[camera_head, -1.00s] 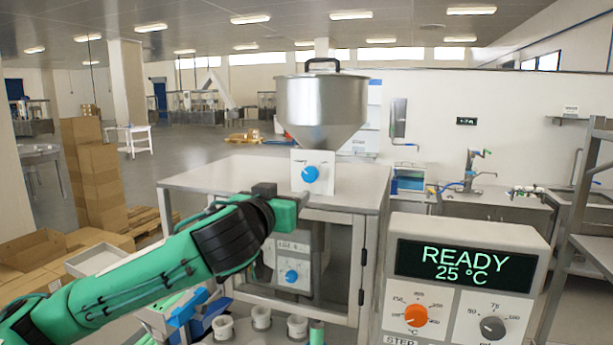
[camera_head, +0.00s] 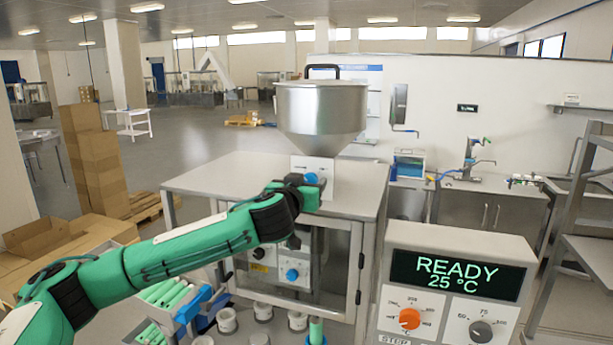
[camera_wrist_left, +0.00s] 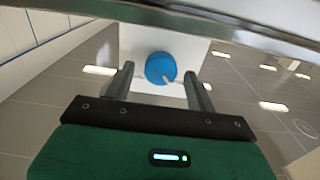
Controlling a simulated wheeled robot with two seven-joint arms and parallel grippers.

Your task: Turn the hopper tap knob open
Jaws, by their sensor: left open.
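The hopper (camera_head: 322,110) is a steel funnel with a lid, standing on top of the steel machine cabinet. Its blue tap knob (camera_head: 312,178) sits on a white plate (camera_head: 326,168) below the cone, partly hidden by my left gripper (camera_head: 308,188) in the head view. In the left wrist view the round blue knob (camera_wrist_left: 160,68) shows on the white plate, with a pale pointer mark. My left gripper (camera_wrist_left: 161,84) is open there, one finger on each side of the knob. I cannot tell whether the fingers touch it.
The cabinet top (camera_head: 235,172) is otherwise clear. A control box (camera_head: 455,285) reading READY 25 °C, with orange and grey dials, stands at front right. A lower blue knob (camera_head: 292,274) shows inside the cabinet. Cartons (camera_head: 95,165) are stacked at left.

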